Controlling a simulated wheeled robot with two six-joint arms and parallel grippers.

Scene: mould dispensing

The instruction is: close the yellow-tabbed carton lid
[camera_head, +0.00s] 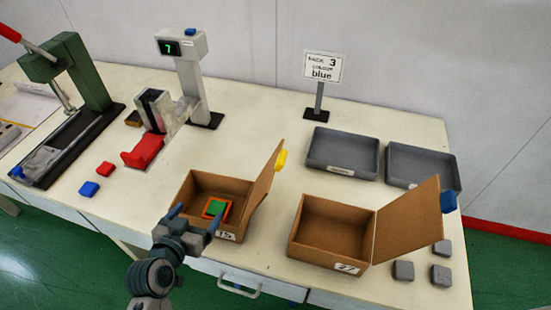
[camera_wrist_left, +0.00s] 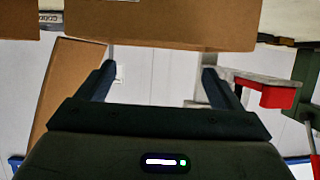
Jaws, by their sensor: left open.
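The yellow-tabbed carton (camera_head: 186,190) stands open near the table's front edge, with an orange-and-green block (camera_head: 216,208) inside. Its brown lid (camera_head: 262,182) stands up, leaning outward on the right side, with the yellow tab (camera_head: 281,160) on its outer face. My left gripper (camera_head: 198,212) is open and empty at the carton's front wall, left of the lid. Whether it touches the wall is unclear. In the left wrist view my open fingers (camera_wrist_left: 158,80) show below a brown carton wall (camera_wrist_left: 160,22), with a brown panel, likely the lid (camera_wrist_left: 72,85), at left. My right gripper is not in view.
A second open carton (camera_head: 330,220) with a blue-tabbed lid (camera_head: 408,220) stands to the right. Grey trays (camera_head: 342,175) and a sign (camera_head: 323,67) are behind. A grey dispenser (camera_head: 192,85) with a red part (camera_head: 143,150) stands back left. Red and blue blocks lie left.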

